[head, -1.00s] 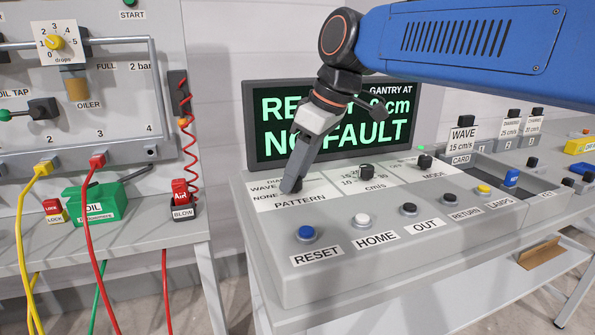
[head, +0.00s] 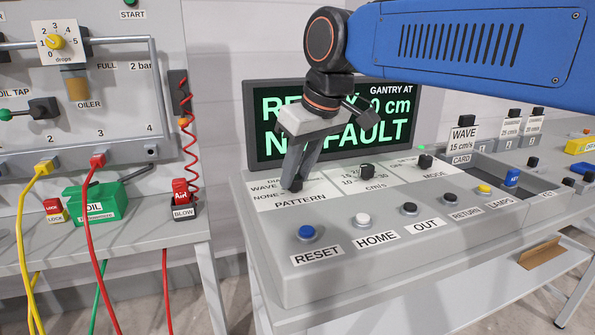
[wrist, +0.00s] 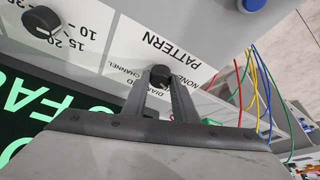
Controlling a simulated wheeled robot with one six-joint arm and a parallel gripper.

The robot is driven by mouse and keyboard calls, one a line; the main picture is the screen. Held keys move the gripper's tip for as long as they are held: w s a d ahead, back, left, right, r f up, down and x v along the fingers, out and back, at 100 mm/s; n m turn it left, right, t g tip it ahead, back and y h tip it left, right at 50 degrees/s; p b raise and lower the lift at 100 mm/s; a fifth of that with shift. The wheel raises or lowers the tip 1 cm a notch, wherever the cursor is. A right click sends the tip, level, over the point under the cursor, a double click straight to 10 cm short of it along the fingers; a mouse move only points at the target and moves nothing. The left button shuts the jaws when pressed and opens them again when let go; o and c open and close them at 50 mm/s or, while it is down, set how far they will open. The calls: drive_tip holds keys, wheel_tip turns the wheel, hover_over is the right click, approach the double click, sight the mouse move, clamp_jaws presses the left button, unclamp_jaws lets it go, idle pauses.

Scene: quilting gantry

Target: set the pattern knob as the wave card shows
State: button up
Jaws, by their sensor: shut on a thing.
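The dark pattern knob (head: 296,187) sits on a white plate at the left of the console, above the word PATTERN. Its plate shows WAVE and NONE, with other words partly hidden. My gripper (head: 292,183) reaches down to it and is shut on it. In the wrist view the knob (wrist: 161,76) shows between my fingertips (wrist: 160,84); its exact pointing direction cannot be told. The wave card (head: 463,136) stands upright above the CARD label, reading WAVE 15 cm/s.
A speed knob (head: 367,171) and a mode knob (head: 425,161) stand to the right. A row of buttons, with blue RESET (head: 306,232) leftmost, lies in front. The screen (head: 262,150) stands behind my gripper, which partly covers its text.

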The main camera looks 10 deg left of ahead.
drive_tip(key=shift+a+m+t+h, duration=0.1)
drive_tip(key=shift+m+t+h, duration=0.25)
drive_tip(key=shift+m, duration=0.7)
drive_tip(key=shift+m+t+h, duration=0.25)
drive_tip(key=shift+m+t, duration=0.1)
drive_tip(key=shift+m, duration=0.7)
drive_tip(key=shift+s, duration=0.1)
drive_tip(key=o, duration=1)
drive_tip(key=shift+o, duration=0.2)
drive_tip(key=shift+r, duration=0.1)
drive_tip(key=v, duration=1.7)
drive_tip(key=shift+r, duration=0.15)
